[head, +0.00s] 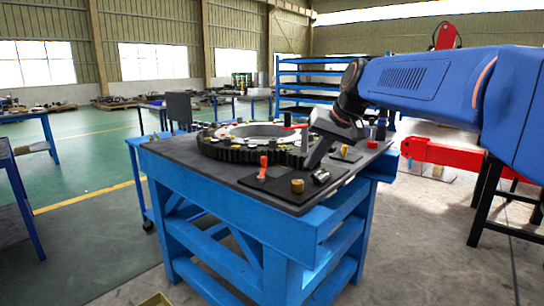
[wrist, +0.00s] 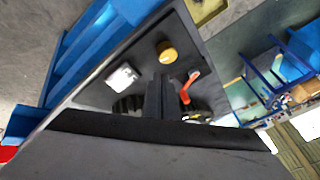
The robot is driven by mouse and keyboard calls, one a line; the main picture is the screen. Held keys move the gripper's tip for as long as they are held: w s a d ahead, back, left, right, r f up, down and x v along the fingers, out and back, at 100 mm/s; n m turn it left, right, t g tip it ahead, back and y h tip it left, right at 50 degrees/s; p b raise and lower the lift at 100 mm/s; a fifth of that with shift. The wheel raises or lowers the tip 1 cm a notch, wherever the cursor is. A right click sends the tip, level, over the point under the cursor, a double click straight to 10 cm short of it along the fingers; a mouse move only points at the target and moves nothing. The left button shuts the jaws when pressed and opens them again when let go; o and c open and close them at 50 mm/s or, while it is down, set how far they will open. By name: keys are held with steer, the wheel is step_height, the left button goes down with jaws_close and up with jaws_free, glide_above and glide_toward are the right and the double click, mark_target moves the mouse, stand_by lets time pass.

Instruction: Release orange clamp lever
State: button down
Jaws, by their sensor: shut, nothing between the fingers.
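The orange clamp lever (head: 263,166) stands upright near the front edge of the dark tabletop (head: 215,172), on the left of a small dark plate. In the wrist view the orange lever (wrist: 187,90) lies just right of my fingers. My gripper (head: 309,166) reaches down from the right, to the right of the lever in the head view and apart from it. In the wrist view my gripper (wrist: 160,77) is shut and empty, its fingers together as a narrow dark bar. The lever's base is partly hard to make out.
A brass knob (head: 297,186) and a small light-topped block (head: 321,175) sit close to my fingertips. A large toothed ring (head: 232,149) lies behind the lever. A red knob (head: 372,143) stands at the right.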

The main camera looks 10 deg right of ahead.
steer(key=w+r+y, duration=0.1)
steer(key=w+r, duration=0.3)
steer(key=w, duration=0.5)
steer(key=shift+w+r, duration=0.15)
steer(key=shift+w, duration=0.15)
glide_toward(263, 167)
steer(key=d+f, duration=0.1)
steer(key=w+d+f, duration=0.2)
steer(key=d+f, duration=0.1)
steer(key=shift+w+d+f, duration=0.1)
steer(key=shift+w+f, duration=0.05)
steer(key=shift+w+a+r, duration=0.1)
steer(key=shift+w+a, duration=0.05)
steer(key=shift+a, duration=0.4)
steer(key=shift+w+a+r, duration=0.1)
steer(key=shift+a, duration=0.45)
steer(key=shift+w+a, duration=0.3)
steer(key=shift+a, duration=0.45)
steer(key=shift+w, duration=0.1)
